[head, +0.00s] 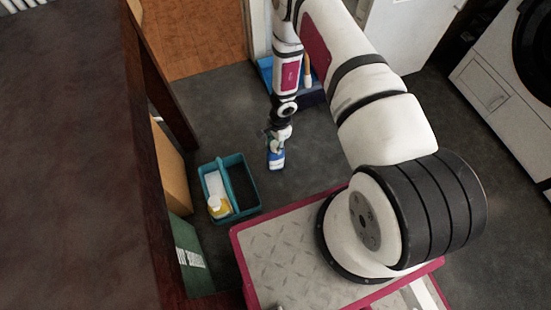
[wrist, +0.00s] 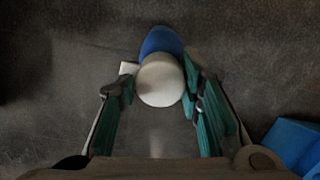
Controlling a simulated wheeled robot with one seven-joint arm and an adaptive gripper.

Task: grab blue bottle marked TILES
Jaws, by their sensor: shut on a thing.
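A blue bottle with a white top (head: 276,158) shows in the head view, below my arm and right of a teal caddy. In the wrist view the bottle is seen from above, with a round white cap (wrist: 160,80) and blue body (wrist: 161,42). My gripper (wrist: 158,84) has one finger on each side of the bottle's top and is shut on it. In the head view my gripper (head: 276,140) points down at the bottle's top. The label's wording is too small to read. I cannot tell whether the bottle touches the floor.
The teal caddy (head: 244,180) stands on the dark floor, holding a white bottle with a yellow part (head: 217,194). A blue tray (head: 266,70) lies behind my arm. A brown counter (head: 70,150) fills the left. A white washing machine (head: 490,85) stands at right.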

